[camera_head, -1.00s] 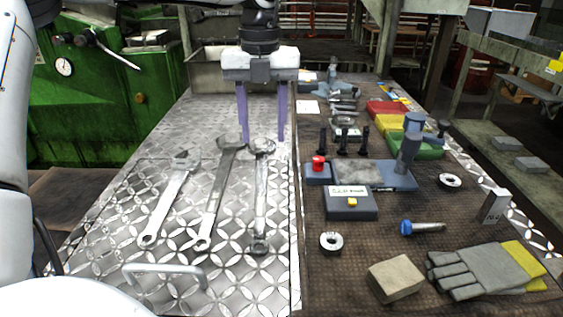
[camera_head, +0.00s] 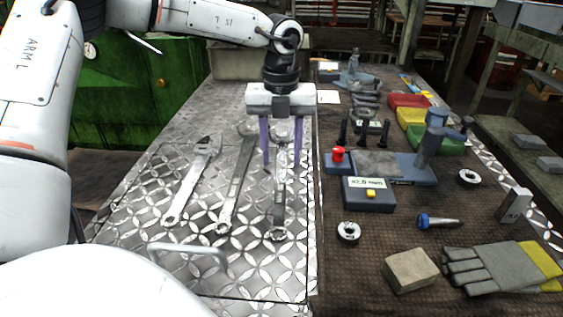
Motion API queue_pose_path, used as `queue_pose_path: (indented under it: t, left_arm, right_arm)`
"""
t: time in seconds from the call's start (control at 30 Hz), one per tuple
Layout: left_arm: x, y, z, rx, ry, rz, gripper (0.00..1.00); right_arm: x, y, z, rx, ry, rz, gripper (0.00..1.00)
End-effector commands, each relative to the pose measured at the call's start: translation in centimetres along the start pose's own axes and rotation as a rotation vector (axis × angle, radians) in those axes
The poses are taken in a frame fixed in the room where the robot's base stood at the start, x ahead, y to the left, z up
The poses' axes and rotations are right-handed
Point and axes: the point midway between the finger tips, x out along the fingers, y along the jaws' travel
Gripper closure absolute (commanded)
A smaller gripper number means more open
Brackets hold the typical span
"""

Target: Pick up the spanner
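Three metal spanners lie side by side on the patterned steel plate (camera_head: 130,235). The left one is an adjustable spanner (camera_head: 190,182). The middle spanner (camera_head: 236,182) slants slightly. The right spanner (camera_head: 280,190) lies almost straight along my line of sight. My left gripper (camera_head: 282,167) points down with two purple fingers apart, one on each side of the right spanner's upper part. The gripper is open, and I cannot tell whether its fingers touch the plate. My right gripper is out of view.
A raised handle (camera_head: 188,249) stands at the plate's front. On the brown mat to the right are a grey box (camera_head: 368,194), a ring (camera_head: 348,232), a wooden block (camera_head: 410,270), a blue-headed bolt (camera_head: 437,221) and gloves (camera_head: 500,268).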

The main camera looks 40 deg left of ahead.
Motion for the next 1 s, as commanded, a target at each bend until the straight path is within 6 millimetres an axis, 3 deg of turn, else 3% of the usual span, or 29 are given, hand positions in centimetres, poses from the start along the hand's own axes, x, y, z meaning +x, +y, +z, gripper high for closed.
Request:
queue_pose_path:
  t: [0.03,0.23,1.0]
  left_arm:
    - [-0.01,0.01,0.0,0.0,0.0,0.0,0.68]
    - [-0.03,0.01,0.0,0.0,0.0,0.0,1.0]
    - [-0.07,0.01,0.0,0.0,0.0,0.001,1.0]
  right_arm:
    - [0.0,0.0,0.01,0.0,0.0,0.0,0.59]
    - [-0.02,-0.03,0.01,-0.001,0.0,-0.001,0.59]
    - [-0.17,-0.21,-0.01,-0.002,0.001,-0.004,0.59]
